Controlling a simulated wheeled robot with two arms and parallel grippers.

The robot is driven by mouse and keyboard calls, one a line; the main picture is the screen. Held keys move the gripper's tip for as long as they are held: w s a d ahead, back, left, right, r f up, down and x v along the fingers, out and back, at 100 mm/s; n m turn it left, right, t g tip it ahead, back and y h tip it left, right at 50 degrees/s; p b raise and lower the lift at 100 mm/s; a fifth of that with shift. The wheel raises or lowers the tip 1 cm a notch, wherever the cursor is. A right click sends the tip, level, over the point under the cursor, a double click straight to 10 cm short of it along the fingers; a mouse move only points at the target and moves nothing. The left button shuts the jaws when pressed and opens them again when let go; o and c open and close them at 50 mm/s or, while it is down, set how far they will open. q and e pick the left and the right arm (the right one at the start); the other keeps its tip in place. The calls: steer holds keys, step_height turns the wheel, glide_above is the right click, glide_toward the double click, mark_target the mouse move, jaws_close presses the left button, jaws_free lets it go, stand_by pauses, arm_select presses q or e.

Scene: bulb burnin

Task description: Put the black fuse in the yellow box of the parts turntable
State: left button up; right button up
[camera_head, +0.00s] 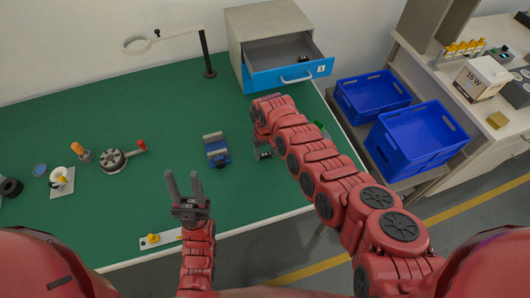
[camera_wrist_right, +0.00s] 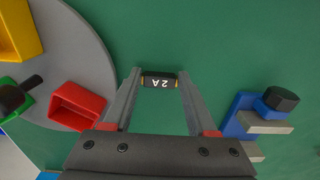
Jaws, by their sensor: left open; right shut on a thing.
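The black fuse (camera_wrist_right: 159,81), marked "2 A" with yellowish ends, is between the fingertips of my right gripper (camera_wrist_right: 160,78) in the right wrist view. That gripper is shut on it above the green mat. The parts turntable (camera_wrist_right: 75,45) is a grey disc at left of that view. Its yellow box (camera_wrist_right: 17,32) is cut off at the upper left edge, apart from the fuse. A red box (camera_wrist_right: 78,106) is nearer the fingers. In the head view my right arm hides most of the turntable. My left gripper (camera_head: 186,184) is open and empty over the front of the table.
A green box (camera_wrist_right: 12,103) with a black item is at the wrist view's left edge. A blue vise (camera_head: 217,150) stands left of my right gripper. A drawer (camera_head: 290,72) is open at the back. Blue crates (camera_head: 415,140) stand right. The mat's middle is mostly clear.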

mark_target(265, 156)
steer(key=shift+f, duration=0.2)
steer(key=o, duration=1.3)
steer(key=shift+r, duration=0.15)
steer(key=shift+r, duration=0.15)
step_height(265, 156, up, 12)
steer(key=b, duration=0.3)
